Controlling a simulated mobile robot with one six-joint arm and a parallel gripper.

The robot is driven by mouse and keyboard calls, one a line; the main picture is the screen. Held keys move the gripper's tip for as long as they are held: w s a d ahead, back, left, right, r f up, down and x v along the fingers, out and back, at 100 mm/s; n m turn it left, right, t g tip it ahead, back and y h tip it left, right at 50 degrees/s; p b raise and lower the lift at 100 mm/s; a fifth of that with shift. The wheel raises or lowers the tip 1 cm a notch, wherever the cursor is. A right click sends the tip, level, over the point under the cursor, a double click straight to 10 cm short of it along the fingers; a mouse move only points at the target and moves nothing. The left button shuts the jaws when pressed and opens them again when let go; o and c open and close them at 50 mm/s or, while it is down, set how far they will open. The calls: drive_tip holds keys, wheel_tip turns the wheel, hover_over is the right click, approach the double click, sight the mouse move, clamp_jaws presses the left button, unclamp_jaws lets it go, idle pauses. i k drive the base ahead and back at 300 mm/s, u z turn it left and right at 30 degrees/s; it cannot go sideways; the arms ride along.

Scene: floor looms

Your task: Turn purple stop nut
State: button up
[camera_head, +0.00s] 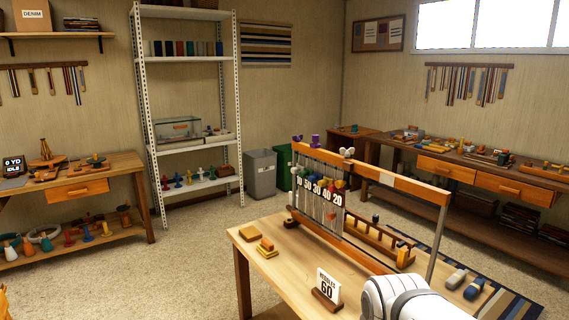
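A small purple nut (315,140) stands on the top beam of the wooden loom frame (400,182), near its far left end. A darker bluish-violet wing-shaped nut (298,139) sits just left of it, and a pale grey wing nut (346,153) sits to its right. Which of the two purplish pieces is the stop nut is hard to tell at this size. Number tags reading 10, 50, 30, 40, 20 (320,191) hang below the beam. A white rounded link of my arm shows at the bottom, well apart from the nuts; my gripper is out of view.
The loom stands on a wooden table (258,236) with a "60" card (328,286) and yellow-orange blocks (266,248). Grey and green bins (261,174) and a white shelf (190,100) stand behind. A workbench (480,170) lines the right wall.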

sight(296, 139)
drive_tip(key=u, duration=0.15)
drive_tip(key=k, duration=0.9)
drive_tip(key=z, duration=0.15)
drive_tip(key=i, duration=0.9)
drive_tip(key=u, duration=1.7)
drive_tip(key=i, duration=0.85)
drive_tip(key=z, duration=0.05)
